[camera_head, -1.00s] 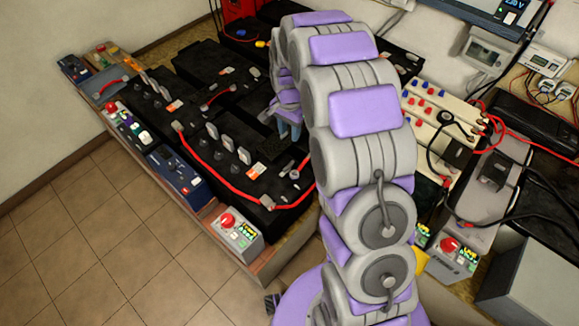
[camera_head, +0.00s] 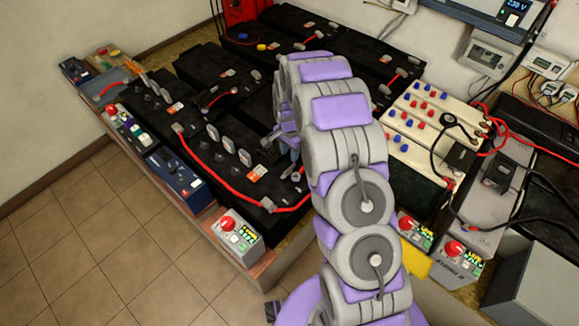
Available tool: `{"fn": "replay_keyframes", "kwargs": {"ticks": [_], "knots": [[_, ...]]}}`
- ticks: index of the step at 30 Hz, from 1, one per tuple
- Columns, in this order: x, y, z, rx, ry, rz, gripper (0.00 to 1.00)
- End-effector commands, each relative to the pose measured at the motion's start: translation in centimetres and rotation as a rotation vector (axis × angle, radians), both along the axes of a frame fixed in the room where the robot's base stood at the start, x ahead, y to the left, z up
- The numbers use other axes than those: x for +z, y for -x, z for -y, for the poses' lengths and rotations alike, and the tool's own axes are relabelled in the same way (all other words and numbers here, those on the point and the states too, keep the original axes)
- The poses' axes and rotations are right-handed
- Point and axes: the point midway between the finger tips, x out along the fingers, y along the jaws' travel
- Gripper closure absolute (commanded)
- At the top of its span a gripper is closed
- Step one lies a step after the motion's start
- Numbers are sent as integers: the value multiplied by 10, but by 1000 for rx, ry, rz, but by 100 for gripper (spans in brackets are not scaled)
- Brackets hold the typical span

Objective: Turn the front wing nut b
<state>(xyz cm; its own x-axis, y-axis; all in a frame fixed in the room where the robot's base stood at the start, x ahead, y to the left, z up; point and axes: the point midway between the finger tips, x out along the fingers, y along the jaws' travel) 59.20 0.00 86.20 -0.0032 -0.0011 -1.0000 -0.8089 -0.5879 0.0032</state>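Several grey wing nuts stand upright in a row on the black batteries; the one nearest me (camera_head: 245,158) is at the front of the middle row. I cannot tell which of them is the front wing nut b. My gripper (camera_head: 292,160) points down over the front battery (camera_head: 225,180), to the right of that row. Its fingers are small and partly hidden by my arm, so I cannot tell whether they are open or hold anything. A grey terminal piece (camera_head: 267,142) shows just left of the gripper.
A red cable (camera_head: 215,174) runs along the battery fronts. Control boxes with red buttons stand at the front edge (camera_head: 235,238) and to the right (camera_head: 460,258). White cell blocks (camera_head: 430,125) and black cables lie right of my arm. The tiled floor (camera_head: 90,240) is clear.

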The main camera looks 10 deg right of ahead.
Motion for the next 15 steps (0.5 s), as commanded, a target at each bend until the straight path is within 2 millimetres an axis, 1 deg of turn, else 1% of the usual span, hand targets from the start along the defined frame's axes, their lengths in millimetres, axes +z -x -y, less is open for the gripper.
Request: {"fn": "replay_keyframes", "kwargs": {"ticks": [1,9,12,15], "knots": [[-14,1,0,0,0,-3,62],[-65,1,0,-1,-1,-2,62],[-77,0,0,0,-1,1,62],[-83,-1,0,0,0,4,62]]}}
